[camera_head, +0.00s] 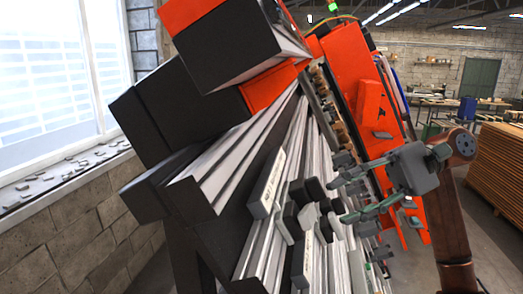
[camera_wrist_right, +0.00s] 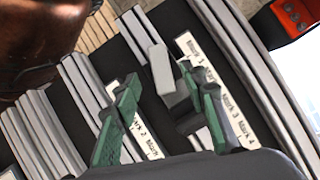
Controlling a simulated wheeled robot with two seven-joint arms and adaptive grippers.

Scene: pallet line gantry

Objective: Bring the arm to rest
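My right arm (camera_head: 455,215) comes up from the lower right in the head view and bends at an elbow-like joint. My right gripper (camera_head: 350,198) points left, close over the grey rails of the line. In the right wrist view its two green-padded fingers (camera_wrist_right: 160,82) stand apart, with a visible gap. A light grey block (camera_wrist_right: 165,70) shows between and beyond the fingertips; I see no grip on it, and cannot tell how far off it is. My left gripper is in neither view.
Grey rails (camera_head: 285,150) and dark blocks crowd the space by my gripper. White labels (camera_wrist_right: 225,95) lie below it. An orange machine housing (camera_head: 345,75) stands behind. Stacked brown boards (camera_head: 497,165) are at the right; floor between looks clear.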

